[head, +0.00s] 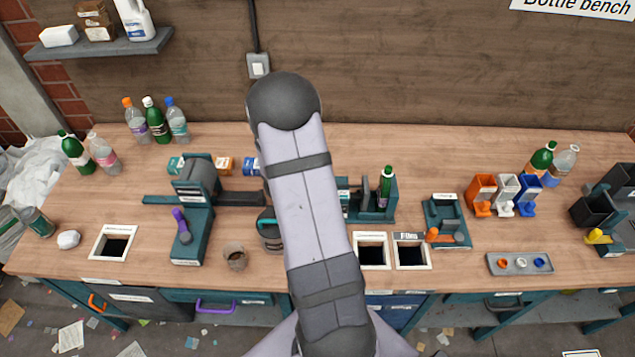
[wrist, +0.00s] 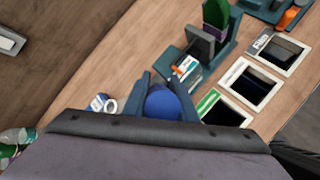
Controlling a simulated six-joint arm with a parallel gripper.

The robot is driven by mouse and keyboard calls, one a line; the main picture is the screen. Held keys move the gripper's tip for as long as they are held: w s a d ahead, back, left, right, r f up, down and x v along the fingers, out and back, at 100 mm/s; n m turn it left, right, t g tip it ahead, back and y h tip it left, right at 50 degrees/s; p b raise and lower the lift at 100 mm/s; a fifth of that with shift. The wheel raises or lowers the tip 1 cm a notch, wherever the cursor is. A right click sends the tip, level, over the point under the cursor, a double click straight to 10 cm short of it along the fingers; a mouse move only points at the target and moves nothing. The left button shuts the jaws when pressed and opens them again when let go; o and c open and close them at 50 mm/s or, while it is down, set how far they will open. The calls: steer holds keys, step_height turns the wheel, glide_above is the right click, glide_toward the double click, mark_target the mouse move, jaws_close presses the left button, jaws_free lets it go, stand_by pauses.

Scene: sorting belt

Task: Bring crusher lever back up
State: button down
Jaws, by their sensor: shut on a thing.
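In the wrist view my gripper (wrist: 165,100) has its two dark teal fingers closed on either side of a round blue knob (wrist: 163,104). What the knob is fixed to is hidden below my wrist, so I cannot tell whether the lever is up or down. A teal block with a white and orange label (wrist: 186,68) stands just beyond the fingers. In the head view my own arm covers the gripper and the knob. A teal stand with an upright green bottle (head: 385,188) shows right of the arm.
Left of my arm is a dark teal machine (head: 197,178) with a purple handle (head: 181,225). Framed bench openings (head: 371,252) lie right of the arm. An orange-handled device (head: 446,222) and a small tray (head: 520,274) are farther right.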

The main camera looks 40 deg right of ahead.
steer(key=shift+r, duration=0.1)
stand_by(0.3)
steer(key=c, duration=1.5)
jaws_free()
steer(key=shift+o, duration=0.2)
steer(key=shift+v, duration=3.6)
